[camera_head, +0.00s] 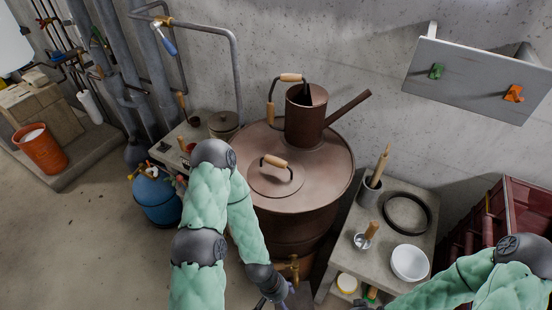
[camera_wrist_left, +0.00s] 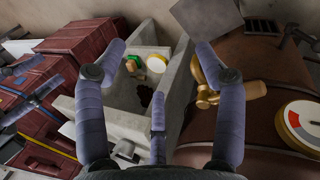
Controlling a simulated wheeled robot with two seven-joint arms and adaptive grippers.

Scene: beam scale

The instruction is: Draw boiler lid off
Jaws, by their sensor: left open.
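The boiler lid (camera_head: 262,185) is a round copper-brown disc with an arched wooden handle (camera_head: 275,161). It lies flat on top of the large copper boiler (camera_head: 325,175). My left gripper (camera_head: 280,298) is low in front of the boiler at the bottom edge of the head view, partly cut off and apart from the lid. In the left wrist view its fingers (camera_wrist_left: 160,58) are spread and empty, near the brass tap (camera_wrist_left: 218,92) on the boiler's side. The lid is not in that view. Finger-like parts, probably my right gripper (camera_wrist_left: 30,88), show at its left edge.
A copper can (camera_head: 305,115) with a spout and handle stands on the boiler behind the lid. A grey bench (camera_head: 345,235) at the right holds a white bowl (camera_head: 409,263) and a ring (camera_head: 407,212). A wall panel (camera_head: 475,80) hangs upper right. Red crates (camera_head: 520,205) stand right.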

